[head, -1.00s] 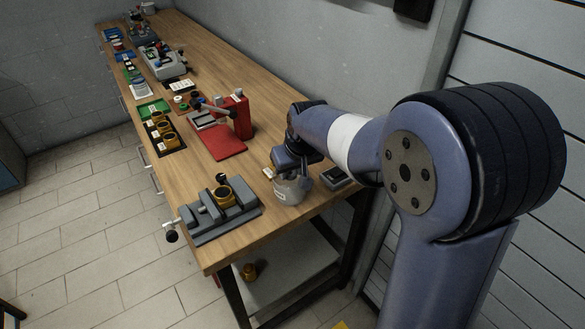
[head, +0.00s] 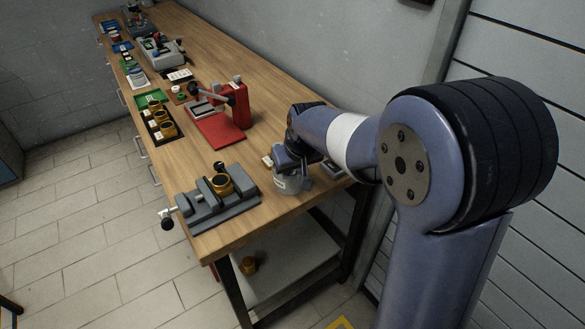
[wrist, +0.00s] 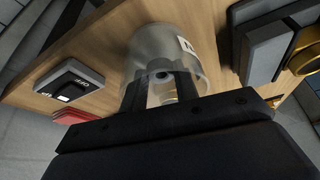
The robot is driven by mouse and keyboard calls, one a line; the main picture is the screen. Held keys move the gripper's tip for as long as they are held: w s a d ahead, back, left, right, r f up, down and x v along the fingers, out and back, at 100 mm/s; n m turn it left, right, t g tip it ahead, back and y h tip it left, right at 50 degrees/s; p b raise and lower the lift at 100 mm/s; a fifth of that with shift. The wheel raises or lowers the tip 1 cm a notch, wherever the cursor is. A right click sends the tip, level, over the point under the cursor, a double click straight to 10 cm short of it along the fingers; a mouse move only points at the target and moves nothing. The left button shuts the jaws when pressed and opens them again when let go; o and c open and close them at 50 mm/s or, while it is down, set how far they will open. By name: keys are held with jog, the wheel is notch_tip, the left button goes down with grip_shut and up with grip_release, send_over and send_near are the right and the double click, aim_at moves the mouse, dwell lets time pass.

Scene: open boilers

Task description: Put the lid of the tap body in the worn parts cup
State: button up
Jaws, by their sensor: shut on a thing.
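The worn parts cup (head: 291,183), a grey see-through cup with a white label, stands near the table's right front corner. It also shows in the wrist view (wrist: 185,40). My gripper (wrist: 162,82) points down at the cup, its fingertips at or inside the mouth. It is shut on a small piece, apparently the lid (wrist: 167,97), which shows only in part as a pale, brassy shape between the fingers. The brass tap body (head: 222,185) sits in the grey vise (head: 205,211), left of the cup. My gripper hides part of the cup's mouth in the head view.
A dark grey box-like device (wrist: 68,83) lies on the table beside the cup. A red press (head: 225,115) stands farther back, with a tray of brass parts (head: 160,124) left of it. A wall runs behind the table. Bare wood lies between vise and press.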

jog(key=o, duration=1)
jog(key=c, duration=0.3)
jog(key=shift+r, duration=0.1)
jog(key=shift+r+p, duration=3.4)
jog(key=shift+r, duration=1.05)
jog(key=shift+f, duration=0.1)
jog(key=shift+f+b, duration=2.55)
jog(key=shift+f, duration=0.75)
